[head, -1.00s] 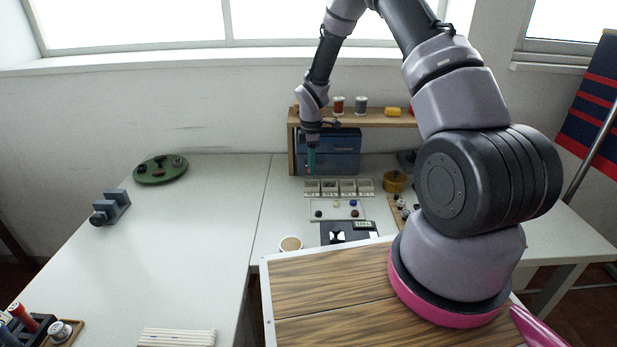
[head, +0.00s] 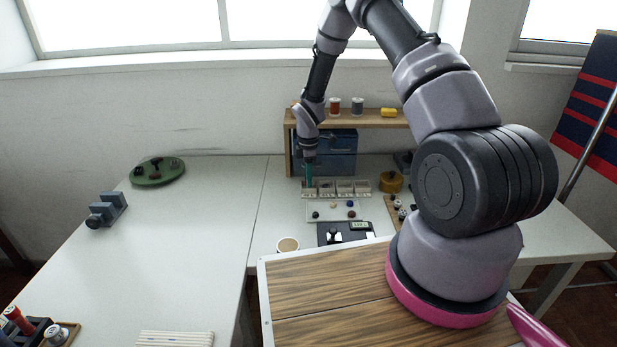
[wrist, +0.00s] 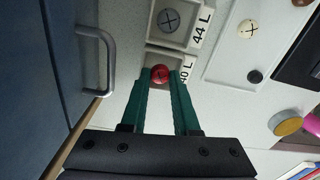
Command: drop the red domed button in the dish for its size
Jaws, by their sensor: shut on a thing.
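The red domed button (wrist: 160,74) sits between the fingertips of my gripper (wrist: 161,76), which is shut on it, in the wrist view. It is over or within the dish labelled 40 L (wrist: 183,62), whose inside is mostly hidden by the fingers. The dish labelled 44 L (wrist: 184,42) is beside it and has a grey round piece with a cross in it. In the head view my gripper (head: 309,184) is low at the left end of the row of dishes (head: 346,195). The red button cannot be made out there.
A blue cabinet (wrist: 35,70) with a metal handle (wrist: 109,62) stands close beside the gripper. A pale tray (head: 322,205) with several loose buttons lies in front of the dishes. A shelf (head: 370,117) with spools stands behind. The left table is largely clear.

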